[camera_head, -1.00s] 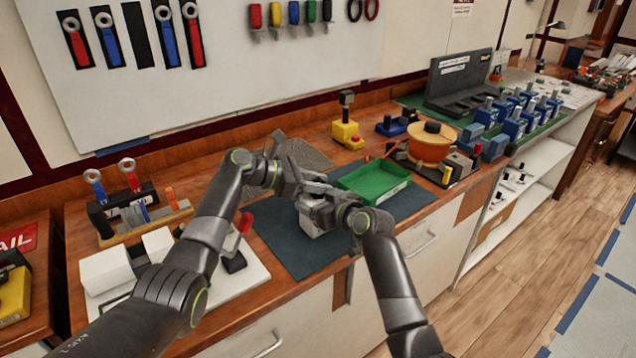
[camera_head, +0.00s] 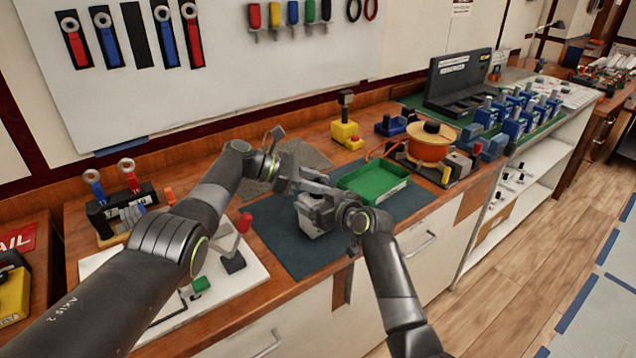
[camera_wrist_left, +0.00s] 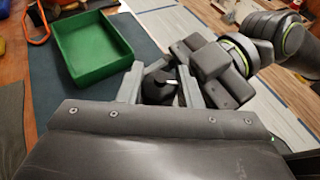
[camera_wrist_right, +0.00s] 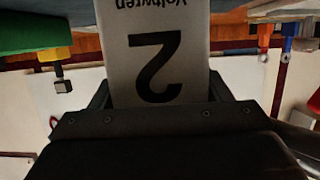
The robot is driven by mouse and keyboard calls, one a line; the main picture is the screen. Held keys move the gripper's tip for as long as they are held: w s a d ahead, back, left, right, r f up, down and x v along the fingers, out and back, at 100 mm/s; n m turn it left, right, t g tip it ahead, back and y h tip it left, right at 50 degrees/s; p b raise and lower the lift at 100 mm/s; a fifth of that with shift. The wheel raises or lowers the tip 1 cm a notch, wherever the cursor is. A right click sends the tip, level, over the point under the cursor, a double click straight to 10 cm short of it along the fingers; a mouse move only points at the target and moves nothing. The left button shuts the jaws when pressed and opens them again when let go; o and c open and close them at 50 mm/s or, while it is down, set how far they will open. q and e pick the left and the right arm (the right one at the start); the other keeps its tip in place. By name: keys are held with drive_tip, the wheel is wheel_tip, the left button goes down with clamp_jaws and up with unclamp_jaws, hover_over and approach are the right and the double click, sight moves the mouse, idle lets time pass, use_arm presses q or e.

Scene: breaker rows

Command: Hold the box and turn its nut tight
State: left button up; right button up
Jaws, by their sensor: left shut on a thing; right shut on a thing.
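The box (camera_head: 312,229) is pale grey and stands on the dark mat below my grippers; much of it is hidden in the head view. In the right wrist view its face (camera_wrist_right: 155,55) shows a large "2" and upside-down lettering. My right gripper (camera_head: 318,208) is shut on the box. My left gripper (camera_head: 322,186) is above the box, shut on a dark round part, seemingly the nut (camera_wrist_left: 160,90), between its fingers in the left wrist view. The nut is hidden in the head view, and I cannot tell how tightly it sits.
A green tray (camera_head: 374,183) lies just right of the grippers on the dark mat (camera_head: 275,220). A white board with a red-handled lever (camera_head: 243,225) lies to the left. A yellow-based device (camera_head: 345,133) and an orange spool (camera_head: 430,145) stand behind. The mat's front is clear.

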use_arm(q)
drive_tip(key=shift+w+a+f, duration=0.1)
drive_tip(key=shift+a, duration=0.1)
drive_tip(key=o, duration=0.7)
drive_tip(key=v, duration=1.2)
